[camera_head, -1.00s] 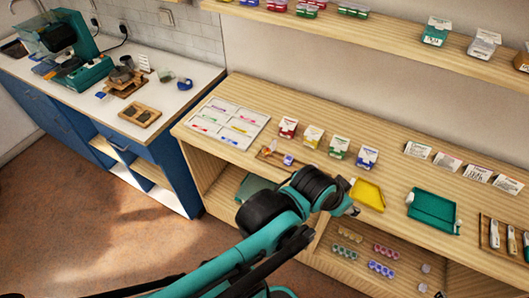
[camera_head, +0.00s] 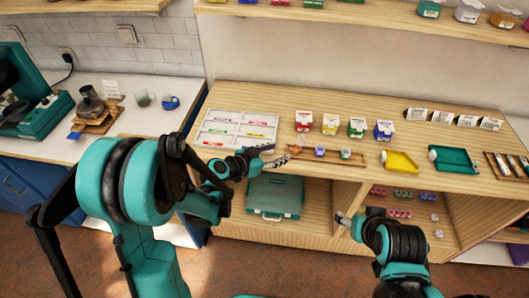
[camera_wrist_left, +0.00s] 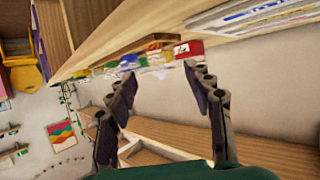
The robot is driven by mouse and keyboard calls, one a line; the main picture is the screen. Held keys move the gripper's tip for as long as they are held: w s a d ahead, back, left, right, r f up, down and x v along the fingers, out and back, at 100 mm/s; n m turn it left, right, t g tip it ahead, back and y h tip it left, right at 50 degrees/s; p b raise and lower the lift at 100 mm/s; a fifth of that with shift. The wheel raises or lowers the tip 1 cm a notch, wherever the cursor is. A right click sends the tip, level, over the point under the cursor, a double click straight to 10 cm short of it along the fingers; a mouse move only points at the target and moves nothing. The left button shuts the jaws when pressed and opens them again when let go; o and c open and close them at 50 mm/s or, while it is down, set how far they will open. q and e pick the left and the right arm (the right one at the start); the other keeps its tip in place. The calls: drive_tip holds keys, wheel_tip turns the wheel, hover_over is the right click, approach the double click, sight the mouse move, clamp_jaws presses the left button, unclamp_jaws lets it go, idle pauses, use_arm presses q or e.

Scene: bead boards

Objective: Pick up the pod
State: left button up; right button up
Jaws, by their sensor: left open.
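A narrow wooden strip (camera_head: 333,156) on the counter holds small coloured pieces, among them a blue one (camera_head: 320,152) and a teal one (camera_head: 345,154). I cannot tell which piece is the pod. My left gripper (camera_head: 279,156) is open at the strip's left end, its fingers hiding part of that end. In the left wrist view the open fingers (camera_wrist_left: 163,78) have nothing between them, and coloured boxes show beyond. My right gripper (camera_head: 342,218) is low, in front of the counter's shelf opening; its jaws are too small to read.
A white compartment board (camera_head: 236,128) lies left of the strip. Several small boxes (camera_head: 330,124) stand behind it. A green case (camera_head: 274,196) sits on the shelf below.

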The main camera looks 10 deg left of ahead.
sight(292, 149)
use_arm(q)
drive_tip(key=shift+w+d+f, duration=0.2)
drive_tip(key=shift+w+f, duration=0.05)
drive_tip(key=shift+w, duration=0.05)
drive_tip(key=shift+b+x, duration=0.4)
drive_tip(key=shift+x, duration=0.65)
drive_tip(key=x, duration=0.1)
drive_tip(key=b+x, duration=0.1)
drive_tip(key=x, duration=0.2)
drive_tip(key=shift+s+d+f+b, duration=0.15)
drive_tip(key=shift+d+b, duration=0.2)
drive_tip(key=shift+b, duration=0.05)
drive_tip(key=shift+w+d+f, duration=0.1)
drive_tip(key=shift+w+d, duration=0.1)
drive_tip(key=shift+w, duration=0.1)
drive_tip(key=c, duration=1)
